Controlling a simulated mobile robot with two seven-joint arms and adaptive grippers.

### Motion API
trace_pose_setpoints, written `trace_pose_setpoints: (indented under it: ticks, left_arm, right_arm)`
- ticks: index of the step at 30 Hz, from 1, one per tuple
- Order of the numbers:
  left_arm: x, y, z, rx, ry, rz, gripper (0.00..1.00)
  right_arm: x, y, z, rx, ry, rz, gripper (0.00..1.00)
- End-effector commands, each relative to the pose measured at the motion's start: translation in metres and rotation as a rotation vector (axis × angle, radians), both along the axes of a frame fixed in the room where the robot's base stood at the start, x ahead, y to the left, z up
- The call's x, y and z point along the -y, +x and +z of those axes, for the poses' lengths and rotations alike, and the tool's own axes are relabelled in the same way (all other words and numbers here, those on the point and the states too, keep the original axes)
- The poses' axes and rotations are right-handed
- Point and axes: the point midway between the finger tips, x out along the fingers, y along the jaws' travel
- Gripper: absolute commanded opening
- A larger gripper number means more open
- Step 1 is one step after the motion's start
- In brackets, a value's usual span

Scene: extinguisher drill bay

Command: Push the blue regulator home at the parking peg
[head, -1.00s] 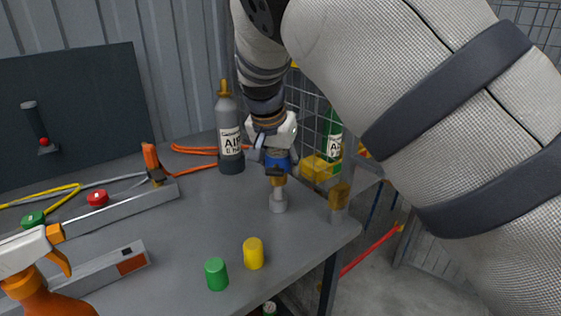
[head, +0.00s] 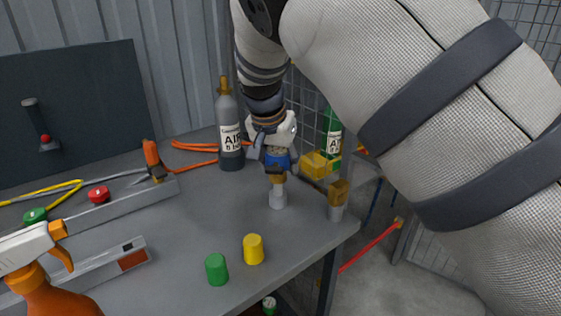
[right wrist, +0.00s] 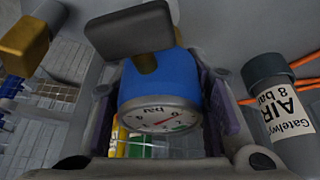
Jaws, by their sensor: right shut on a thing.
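The blue regulator (head: 277,160) is in my right gripper (head: 272,140), upright above the bench's front right part. In the right wrist view the regulator's blue body (right wrist: 160,83) and round gauge sit between the two finger pads of my right gripper (right wrist: 165,110), which is shut on it. Its brass lower end meets a short pale grey peg (head: 278,198) in line below it. I cannot tell how far it sits on that peg. My left gripper is not in view.
A brass fitting (head: 338,192) stands on another grey post to the right, near the bench edge. A grey air cylinder (head: 229,130) stands behind. Green (head: 216,269) and yellow (head: 253,249) caps stand in front. A spray bottle (head: 40,285) is at the lower left.

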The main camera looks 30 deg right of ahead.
Motion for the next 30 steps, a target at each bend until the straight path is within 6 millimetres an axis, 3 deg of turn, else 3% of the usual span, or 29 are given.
trace_pose_setpoints:
  ticks: [8,30]
  left_arm:
    - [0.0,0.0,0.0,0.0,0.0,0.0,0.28]
    - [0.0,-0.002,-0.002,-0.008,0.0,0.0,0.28]
  right_arm:
    - [0.0,0.0,0.0,0.002,-0.001,0.0,0.13]
    - [0.0,0.0,-0.023,0.003,0.0,0.0,0.13]
